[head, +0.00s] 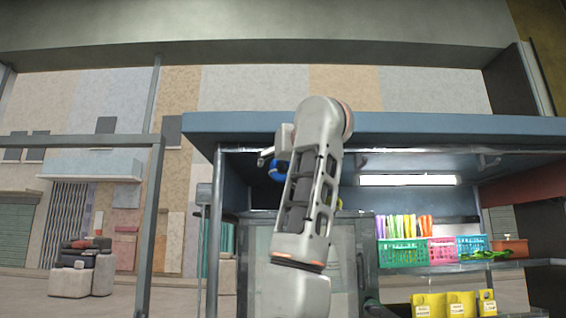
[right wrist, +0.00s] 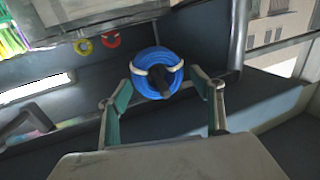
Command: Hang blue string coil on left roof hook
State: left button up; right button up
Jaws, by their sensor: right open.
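The blue string coil (right wrist: 146,57) has pale ties and sits between the fingers of my right gripper (right wrist: 162,95) in the right wrist view. The fingers are spread, with a gap on both sides of the coil. A dark hook-like piece (right wrist: 163,82) shows at the coil's centre, and the coil appears to hang around it. In the head view the blue coil (head: 278,170) is partly hidden by my right arm, below the left part of the blue roof (head: 420,125). My left gripper is not in view.
A yellow coil (right wrist: 83,47) and a red coil (right wrist: 110,40) are farther off in the wrist view. A lit lamp (head: 407,180) is under the roof. Green (head: 402,253), pink (head: 442,250) and blue (head: 472,244) baskets stand on the right shelf. A post (head: 215,235) stands left of my arm.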

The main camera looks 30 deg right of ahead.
jog(key=shift+s, duration=0.15)
jog(key=v, duration=0.7)
jog(key=shift+s, duration=0.1)
